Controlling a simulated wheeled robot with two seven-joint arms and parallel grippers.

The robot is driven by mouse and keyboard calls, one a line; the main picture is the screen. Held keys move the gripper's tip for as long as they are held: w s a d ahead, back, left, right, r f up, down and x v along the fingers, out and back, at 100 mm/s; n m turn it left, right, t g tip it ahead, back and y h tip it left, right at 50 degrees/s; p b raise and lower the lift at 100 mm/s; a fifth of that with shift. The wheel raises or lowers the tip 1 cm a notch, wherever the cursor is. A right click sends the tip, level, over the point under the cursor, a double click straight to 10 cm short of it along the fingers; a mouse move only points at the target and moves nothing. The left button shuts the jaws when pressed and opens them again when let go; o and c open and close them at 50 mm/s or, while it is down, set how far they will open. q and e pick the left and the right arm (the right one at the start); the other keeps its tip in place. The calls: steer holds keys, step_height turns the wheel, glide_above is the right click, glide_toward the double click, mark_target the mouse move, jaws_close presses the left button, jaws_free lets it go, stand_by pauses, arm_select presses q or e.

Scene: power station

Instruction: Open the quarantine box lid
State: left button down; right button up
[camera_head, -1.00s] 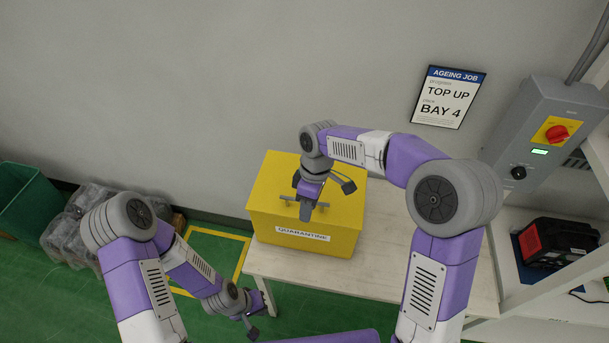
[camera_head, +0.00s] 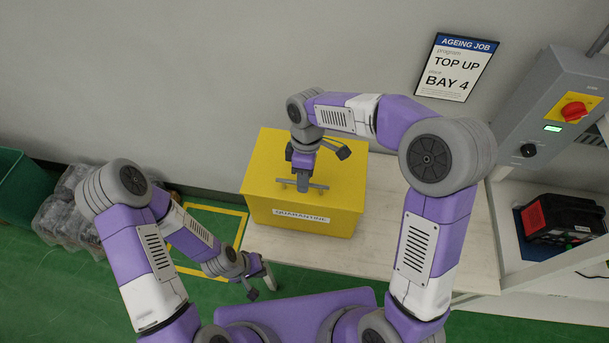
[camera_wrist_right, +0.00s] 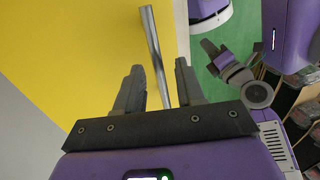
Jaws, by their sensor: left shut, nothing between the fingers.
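The yellow quarantine box (camera_head: 262,178) sits on the table with its lid closed. A metal bar handle (camera_head: 318,186) runs along the front of its top. The box's front carries a "QUARANTINE" label (camera_head: 301,216). My right gripper (camera_head: 303,184) is over the handle, pointing down. In the right wrist view its fingers (camera_wrist_right: 157,82) are apart, with the bar (camera_wrist_right: 152,45) passing through the space between them. I cannot tell whether either finger touches the bar. My left gripper (camera_head: 264,284) is shut and empty, low in front of the table's left end, away from the box.
The pale table (camera_head: 430,220) is clear right of the box. A grey control panel (camera_head: 550,105) with a red knob and a shelf with a black-and-red unit (camera_head: 562,222) stand at right. Wrapped bundles (camera_head: 72,215) and a green bin (camera_head: 22,180) are at left.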

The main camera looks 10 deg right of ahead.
steer(key=shift+w, duration=0.1)
steer(key=shift+c, duration=0.2)
jaws_close()
steer(key=shift+r, duration=0.1)
